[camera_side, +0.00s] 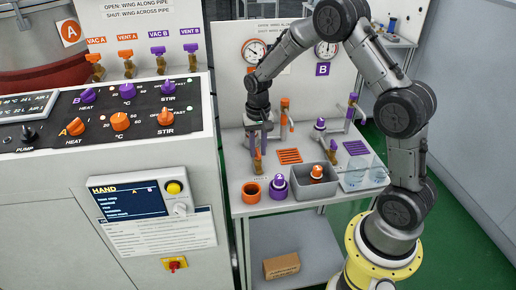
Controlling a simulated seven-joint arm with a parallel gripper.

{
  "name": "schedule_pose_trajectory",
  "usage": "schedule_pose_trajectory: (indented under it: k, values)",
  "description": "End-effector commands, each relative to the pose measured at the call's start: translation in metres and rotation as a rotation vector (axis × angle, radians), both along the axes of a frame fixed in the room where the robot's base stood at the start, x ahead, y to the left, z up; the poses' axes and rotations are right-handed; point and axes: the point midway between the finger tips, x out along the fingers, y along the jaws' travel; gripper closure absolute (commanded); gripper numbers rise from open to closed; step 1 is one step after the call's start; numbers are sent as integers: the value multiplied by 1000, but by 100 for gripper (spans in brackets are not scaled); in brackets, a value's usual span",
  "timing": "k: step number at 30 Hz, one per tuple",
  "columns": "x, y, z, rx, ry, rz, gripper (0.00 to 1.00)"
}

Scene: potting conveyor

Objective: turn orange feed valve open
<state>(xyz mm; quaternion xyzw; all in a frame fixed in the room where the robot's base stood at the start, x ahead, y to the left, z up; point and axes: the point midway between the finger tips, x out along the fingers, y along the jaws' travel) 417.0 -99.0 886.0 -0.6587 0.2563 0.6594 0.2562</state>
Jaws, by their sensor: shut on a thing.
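The orange feed valve (258,162) stands at the left of the bench; only its small brass body shows clearly. Its wing is hidden by my gripper, so I cannot tell whether it lies along or across the pipe. My gripper (258,143) points down from above, directly over the valve, and its jaws are shut on it. The fingertips are small and dark in this view.
An orange stand (285,118) is close right of my gripper. A matching brass valve (333,152) stands further right. In front are an orange cup (252,192), a purple bottle (278,187) and a grey bin (314,190) holding an orange-capped bottle. The control console (150,165) stands left.

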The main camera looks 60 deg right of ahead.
Motion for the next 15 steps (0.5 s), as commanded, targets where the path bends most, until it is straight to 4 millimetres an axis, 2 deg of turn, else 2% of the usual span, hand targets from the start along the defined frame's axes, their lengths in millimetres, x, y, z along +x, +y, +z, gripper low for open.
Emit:
schedule_pose_trajectory:
  k: [15]
  values:
    - [1, 0, 3, -1, -4, -45, 100]
